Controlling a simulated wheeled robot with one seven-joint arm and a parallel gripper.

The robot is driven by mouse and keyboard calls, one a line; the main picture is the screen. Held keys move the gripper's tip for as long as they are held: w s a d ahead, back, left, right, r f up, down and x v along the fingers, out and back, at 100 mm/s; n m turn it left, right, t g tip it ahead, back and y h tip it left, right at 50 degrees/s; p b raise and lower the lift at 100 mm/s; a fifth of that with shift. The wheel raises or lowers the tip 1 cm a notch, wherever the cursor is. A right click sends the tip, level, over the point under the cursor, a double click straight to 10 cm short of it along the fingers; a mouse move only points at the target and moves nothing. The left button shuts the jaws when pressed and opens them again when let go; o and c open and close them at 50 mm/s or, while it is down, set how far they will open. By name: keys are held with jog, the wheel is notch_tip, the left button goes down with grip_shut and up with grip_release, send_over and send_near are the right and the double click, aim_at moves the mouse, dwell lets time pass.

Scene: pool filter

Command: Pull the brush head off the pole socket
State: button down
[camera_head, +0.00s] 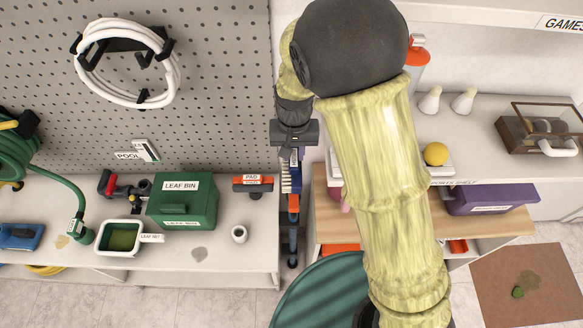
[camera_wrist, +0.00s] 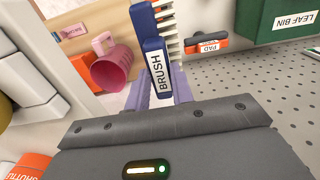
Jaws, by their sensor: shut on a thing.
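The brush head (camera_head: 297,177) is dark blue with white bristles facing left, and hangs upright near the pegboard's right edge in the head view. In the wrist view the brush head (camera_wrist: 157,66) shows its BRUSH label, with bristles on the right. My gripper (camera_head: 293,157) comes down from above and is shut on the brush head; in the wrist view the lavender fingers of my gripper (camera_wrist: 160,90) lie on either side of it. The socket joint itself is too small to make out.
A green leaf bin (camera_head: 183,205) and an orange pad holder (camera_head: 252,184) stand left on the bench. A pink cup (camera_wrist: 113,69) is close to the brush in the wrist view. A wooden shelf (camera_head: 330,205) is at right, partly behind my arm.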

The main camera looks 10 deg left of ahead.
jog(key=shift+r+p, duration=0.55)
jog(key=shift+r, duration=0.1)
jog(key=shift+r+p, duration=2.4)
jog(key=shift+r, duration=0.5)
jog(key=shift+f, duration=0.1)
